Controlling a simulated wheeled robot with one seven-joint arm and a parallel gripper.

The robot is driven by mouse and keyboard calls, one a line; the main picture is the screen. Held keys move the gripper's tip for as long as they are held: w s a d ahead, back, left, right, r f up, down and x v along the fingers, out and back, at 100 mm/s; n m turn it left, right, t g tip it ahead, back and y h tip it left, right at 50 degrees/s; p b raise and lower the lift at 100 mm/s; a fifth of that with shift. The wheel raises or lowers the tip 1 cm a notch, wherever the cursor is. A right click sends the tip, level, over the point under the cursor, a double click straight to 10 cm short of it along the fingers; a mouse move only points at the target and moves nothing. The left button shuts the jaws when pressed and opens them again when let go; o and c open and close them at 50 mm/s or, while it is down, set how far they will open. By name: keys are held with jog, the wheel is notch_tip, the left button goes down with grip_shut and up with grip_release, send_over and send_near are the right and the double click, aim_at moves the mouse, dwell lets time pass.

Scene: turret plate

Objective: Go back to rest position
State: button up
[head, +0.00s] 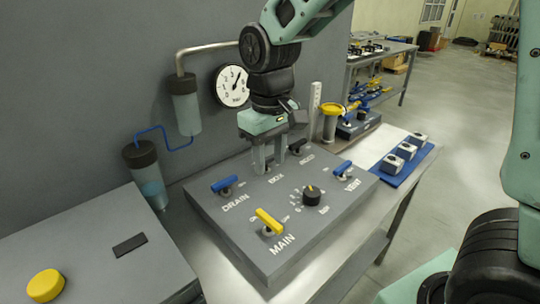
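My gripper (270,164) points down over the back part of the grey control panel (222,215). Its two pale fingers stand apart, with no object visible between them. The fingertips are low, close to the panel's top near a partly covered white label; I cannot tell whether they touch it. A black-handled valve (297,146) is just right of the fingers. My arm reaches in from the top of the picture.
The panel also carries a blue DRAIN handle (225,184), a yellow MAIN handle (268,220), a black knob (311,196) and a blue VENT handle (343,168). A gauge (232,86) and grey cylinder (185,106) are behind. Open floor (455,105) lies right.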

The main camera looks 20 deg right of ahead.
jog(key=shift+r, duration=0.3)
jog(key=shift+s, duration=0.1)
jog(key=s+a+f+n+b, duration=0.1)
jog(key=s+a+f+n, duration=0.1)
jog(key=s, duration=0.7)
jog(key=s+a+f+n+b, duration=0.1)
jog(key=s+a+f+n, duration=0.1)
jog(key=s, duration=0.8)
jog(key=shift+s+a+f+y, duration=0.3)
jog(key=shift+a+f, duration=0.15)
jog(key=shift+a, duration=0.6)
